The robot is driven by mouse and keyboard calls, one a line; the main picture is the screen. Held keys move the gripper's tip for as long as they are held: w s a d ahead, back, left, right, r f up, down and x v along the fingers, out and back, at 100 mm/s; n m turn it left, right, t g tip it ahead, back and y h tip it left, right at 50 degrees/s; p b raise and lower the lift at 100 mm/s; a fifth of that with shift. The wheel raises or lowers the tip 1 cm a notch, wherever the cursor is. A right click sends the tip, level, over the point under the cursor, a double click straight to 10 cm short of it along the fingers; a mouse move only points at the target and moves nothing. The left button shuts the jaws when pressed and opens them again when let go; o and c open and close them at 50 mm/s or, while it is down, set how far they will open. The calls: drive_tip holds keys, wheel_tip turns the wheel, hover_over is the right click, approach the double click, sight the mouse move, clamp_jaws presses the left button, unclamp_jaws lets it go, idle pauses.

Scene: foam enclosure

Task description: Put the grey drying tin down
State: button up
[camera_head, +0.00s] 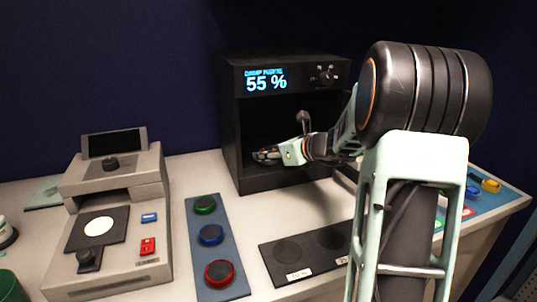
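My gripper (268,156) reaches from the right into the open front of a black cabinet (238,140) whose display reads 55 %. Its fingers are low in the cabinet, near its floor, and point left. They are small and dark here, and I cannot tell whether they are open or shut on something. I cannot make out a grey drying tin for certain; it may be hidden at the fingers or in the dark interior.
A black mat (273,270) with round spots lies in front of the cabinet, partly behind my arm. A beige instrument (150,185) stands left. A blue tray (508,198) with coloured pieces lies far right.

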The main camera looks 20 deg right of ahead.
drive_tip(key=o, duration=0.7)
drive_tip(key=shift+f, duration=0.2)
drive_tip(key=o, duration=0.5)
drive_tip(key=shift+c, duration=0.2)
drive_tip(key=shift+r, duration=0.1)
drive_tip(key=shift+r, duration=0.15)
drive_tip(key=shift+s+d+r, duration=0.15)
drive_tip(key=shift+s+r, duration=0.05)
drive_tip(key=shift+s, duration=0.1)
drive_tip(key=p+v, duration=0.1)
drive_tip(key=v, duration=1)
drive_tip(key=shift+s, duration=0.15)
